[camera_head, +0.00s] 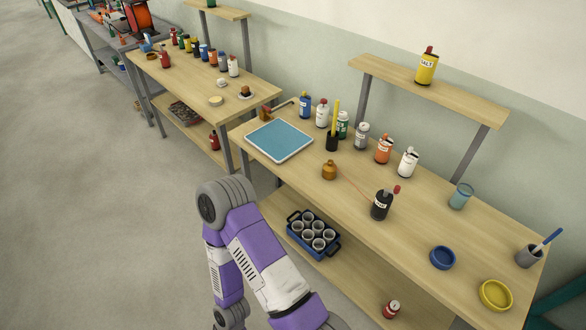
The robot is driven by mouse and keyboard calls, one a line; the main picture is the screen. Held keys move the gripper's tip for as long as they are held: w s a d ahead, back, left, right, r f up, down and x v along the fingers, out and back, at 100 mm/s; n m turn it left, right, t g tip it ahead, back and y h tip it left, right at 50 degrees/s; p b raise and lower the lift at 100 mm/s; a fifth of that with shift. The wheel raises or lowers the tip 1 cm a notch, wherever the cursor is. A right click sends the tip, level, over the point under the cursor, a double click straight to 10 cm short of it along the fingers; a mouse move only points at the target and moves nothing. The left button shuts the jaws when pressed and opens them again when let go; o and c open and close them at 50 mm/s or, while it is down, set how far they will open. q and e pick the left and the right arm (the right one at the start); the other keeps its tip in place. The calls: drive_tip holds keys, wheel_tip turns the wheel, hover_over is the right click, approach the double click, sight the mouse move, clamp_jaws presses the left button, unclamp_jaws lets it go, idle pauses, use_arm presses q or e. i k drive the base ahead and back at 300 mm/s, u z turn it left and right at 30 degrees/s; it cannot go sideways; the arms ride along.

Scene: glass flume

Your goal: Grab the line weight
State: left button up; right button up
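A small brass-coloured weight (329,170) stands on the near workbench (400,225), right of the blue-topped tray. A thin reddish line runs from it to the right, toward a black bottle (382,204) with a red cap. One of my purple and white arms comes up from the bottom, bends at a grey joint and goes down again, in front of the bench and clear of the weight. Neither gripper's fingers show in this view.
The blue-topped tray (279,140) lies left of the weight. Several bottles, a black pen cup (332,142), a blue dish (442,257) and a yellow dish (495,294) share the bench. A blue crate of cups (313,235) is on the lower shelf. Bare wood surrounds the weight's front side.

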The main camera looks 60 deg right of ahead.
sight(328, 171)
drive_tip(key=u, duration=0.05)
drive_tip(key=k, duration=0.95)
drive_tip(key=z, duration=1.1)
drive_tip(key=i, duration=0.15)
drive_tip(key=z, duration=0.15)
